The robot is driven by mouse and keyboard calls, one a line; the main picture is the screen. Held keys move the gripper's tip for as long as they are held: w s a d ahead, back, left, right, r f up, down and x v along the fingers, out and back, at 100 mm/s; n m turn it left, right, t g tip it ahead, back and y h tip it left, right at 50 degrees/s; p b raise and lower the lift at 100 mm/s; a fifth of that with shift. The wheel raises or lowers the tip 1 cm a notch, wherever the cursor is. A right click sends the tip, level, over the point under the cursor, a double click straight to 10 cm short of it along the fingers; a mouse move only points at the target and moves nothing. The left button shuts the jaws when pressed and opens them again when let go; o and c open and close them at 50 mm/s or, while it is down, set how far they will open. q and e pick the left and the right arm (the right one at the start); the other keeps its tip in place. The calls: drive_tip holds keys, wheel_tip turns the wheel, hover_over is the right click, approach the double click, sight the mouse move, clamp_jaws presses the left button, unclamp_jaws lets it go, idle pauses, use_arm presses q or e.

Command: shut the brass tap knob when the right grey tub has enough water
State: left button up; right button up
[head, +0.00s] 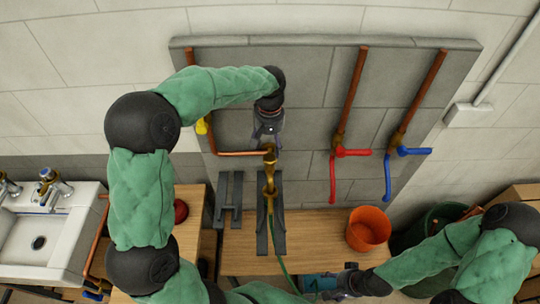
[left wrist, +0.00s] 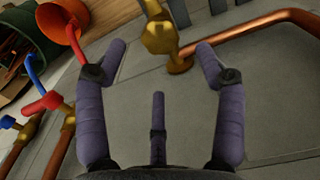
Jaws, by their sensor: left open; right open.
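The brass tap (head: 269,170) stands out from the grey panel at the end of a copper pipe. A green hose (head: 275,248) runs down from it. My left gripper (head: 268,138) is just above the tap in the head view. The knob cannot be told from the tap body. My right gripper (head: 322,284) is low in the head view, open, its fingers hard to make out.
Red (head: 343,153) and blue (head: 402,152) valve handles sit on copper pipes to the right. An orange bucket (head: 368,229) stands on the wooden bench (head: 330,225). Dark grey brackets (head: 229,202) stand near the hose. A white sink (head: 35,245) is at left, a green bin (head: 433,222) at right.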

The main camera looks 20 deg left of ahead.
sight(270, 157)
use_arm(q)
wheel_tip(270, 157, down, 7)
drive_tip(key=shift+r, duration=0.2)
drive_tip(key=c, duration=1.1)
